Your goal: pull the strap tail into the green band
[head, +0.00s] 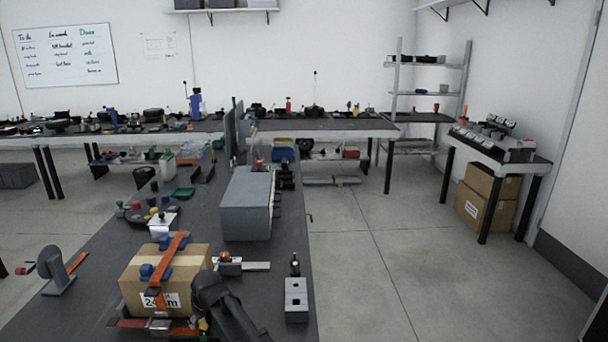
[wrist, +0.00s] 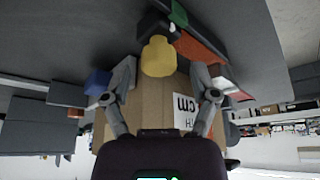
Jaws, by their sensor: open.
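A cardboard box (head: 138,289) stands on the dark bench at lower left in the head view. An orange strap (head: 172,257) runs over its top and down its front. In the wrist view, a yellow knob-like piece (wrist: 158,50) lies between the open fingers of my gripper (wrist: 163,72); I cannot tell whether they touch it. An orange-red strip (wrist: 200,50) runs beside it, with a green band (wrist: 178,12) near its upper end. In the head view my gripper (head: 203,322) is at the box's front right corner. The green band cannot be made out there.
Blue blocks (head: 148,271) sit on the box. A grey tape stand (head: 56,274) is left of it, and a grey two-hole block (head: 297,300) is to its right. A large grey case (head: 246,207) stands behind. Bare bench lies between the tape stand and the box.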

